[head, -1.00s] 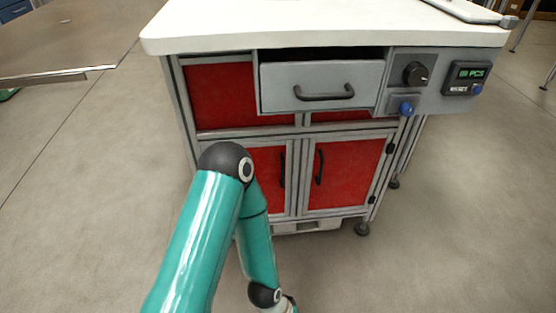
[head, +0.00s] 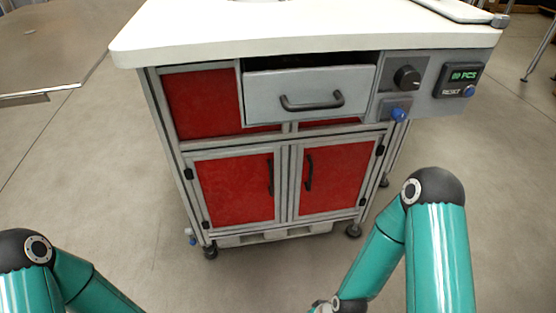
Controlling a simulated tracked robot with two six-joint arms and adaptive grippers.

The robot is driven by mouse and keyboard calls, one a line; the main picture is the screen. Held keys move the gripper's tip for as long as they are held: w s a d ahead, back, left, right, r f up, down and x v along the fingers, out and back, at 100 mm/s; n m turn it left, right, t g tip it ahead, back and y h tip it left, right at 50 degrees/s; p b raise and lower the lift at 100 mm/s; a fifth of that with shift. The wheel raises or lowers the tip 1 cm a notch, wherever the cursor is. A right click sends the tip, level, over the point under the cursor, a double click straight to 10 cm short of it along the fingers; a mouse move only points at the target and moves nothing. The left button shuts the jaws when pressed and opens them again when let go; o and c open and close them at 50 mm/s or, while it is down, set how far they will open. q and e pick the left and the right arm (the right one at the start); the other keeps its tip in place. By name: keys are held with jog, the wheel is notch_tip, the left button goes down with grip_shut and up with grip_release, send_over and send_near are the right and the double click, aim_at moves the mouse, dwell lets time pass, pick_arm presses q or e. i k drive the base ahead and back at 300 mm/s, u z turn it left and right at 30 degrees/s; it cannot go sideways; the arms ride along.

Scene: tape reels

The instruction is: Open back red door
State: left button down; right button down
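The cabinet has two red lower doors in grey frames. The left red door (head: 236,188) and the right red door (head: 335,177) both look shut. Each has a black vertical handle near the middle seam: the left handle (head: 270,177) and the right handle (head: 309,172). My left arm shows at the lower left and my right arm at the lower right, both in front of the cabinet and apart from it. Both grippers are below the picture's edge, so their fingers are hidden.
Above the doors, a grey drawer (head: 310,95) with a black handle stands slightly out. A control panel (head: 425,82) with a knob and blue buttons sits to its right. A white worktop (head: 300,35) overhangs the cabinet. Another table (head: 60,50) stands at the upper left. The floor around is clear.

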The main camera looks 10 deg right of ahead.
aim_at(332, 176)
jog(key=z, duration=0.65)
jog(key=i, duration=0.15)
jog(key=u, duration=3.4)
jog(key=i, duration=0.15)
jog(key=z, duration=3.6)
jog(key=k, duration=0.3)
jog(key=u, duration=0.05)
jog(key=i, duration=0.4)
jog(key=u, duration=0.3)
jog(key=k, duration=0.5)
jog(key=z, duration=0.2)
jog(key=i, duration=0.45)
